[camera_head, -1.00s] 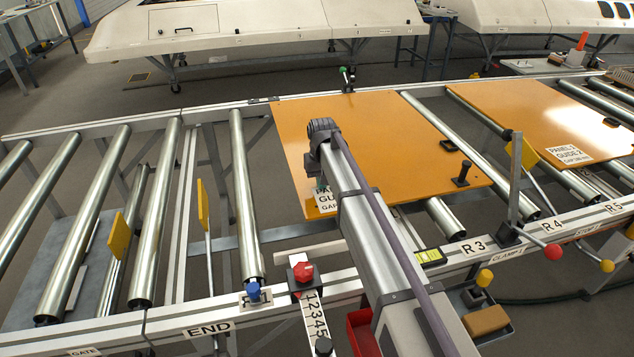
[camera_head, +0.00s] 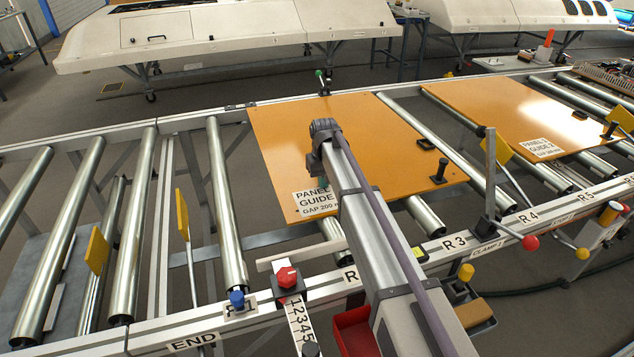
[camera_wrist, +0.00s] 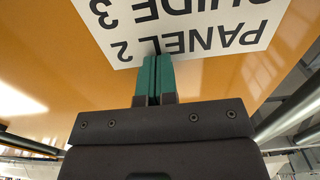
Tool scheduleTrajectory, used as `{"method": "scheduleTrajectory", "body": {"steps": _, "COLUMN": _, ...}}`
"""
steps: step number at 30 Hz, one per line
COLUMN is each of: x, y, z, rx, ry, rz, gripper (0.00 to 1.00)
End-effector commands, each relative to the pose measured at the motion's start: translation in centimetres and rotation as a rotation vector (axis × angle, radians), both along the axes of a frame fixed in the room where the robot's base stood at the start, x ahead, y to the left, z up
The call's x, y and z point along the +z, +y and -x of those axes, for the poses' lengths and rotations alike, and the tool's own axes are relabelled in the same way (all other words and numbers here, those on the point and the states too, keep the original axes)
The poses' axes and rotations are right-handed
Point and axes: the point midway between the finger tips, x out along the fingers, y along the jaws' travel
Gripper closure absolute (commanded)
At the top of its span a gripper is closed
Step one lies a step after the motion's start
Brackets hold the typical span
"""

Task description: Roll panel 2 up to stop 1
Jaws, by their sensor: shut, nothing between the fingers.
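Panel 2 (camera_head: 290,130) is an orange sheet lying on the rollers in the middle. Its white label (camera_head: 312,203) is partly covered by my arm; the wrist view (camera_wrist: 190,25) shows it upside down, reading PANEL 2, GUIDE 3. A black post (camera_head: 439,172) stands on the panel's near right corner. My gripper (camera_wrist: 154,60) is shut and empty, its green fingertips at the label's edge. I cannot tell whether they touch. In the head view the arm mostly hides the gripper. The stop 1 sign (camera_head: 562,219) is on the near rail at right, with a yellow-knobbed lever (camera_head: 582,253) by it.
Another orange panel (camera_head: 520,110) lies to the right. Between the panels, a grey upright (camera_head: 490,175) and a yellow plate (camera_head: 497,147) stand near the clamp 1 sign (camera_head: 490,249). Rollers at left are bare.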

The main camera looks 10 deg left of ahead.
Motion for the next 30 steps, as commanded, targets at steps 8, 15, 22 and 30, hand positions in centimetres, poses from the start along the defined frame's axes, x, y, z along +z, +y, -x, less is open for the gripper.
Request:
{"method": "scheduleTrajectory", "body": {"steps": 8, "x": 0.0, "y": -1.8, "z": -0.9, "rx": 0.0, "ry": 0.0, "rz": 0.0, "gripper": 1.0}}
{"method": "scheduleTrajectory", "body": {"steps": 15, "x": 0.0, "y": -3.3, "z": -1.6, "rx": 0.0, "ry": 0.0, "rz": 0.0, "gripper": 1.0}}
{"method": "scheduleTrajectory", "body": {"steps": 22, "x": 0.0, "y": -4.8, "z": -2.3, "rx": -0.001, "ry": 0.0, "rz": 0.0, "gripper": 1.0}}
{"method": "scheduleTrajectory", "body": {"steps": 30, "x": 0.0, "y": -6.5, "z": -3.1, "rx": 0.0, "ry": 0.0, "rz": 0.0, "gripper": 1.0}}
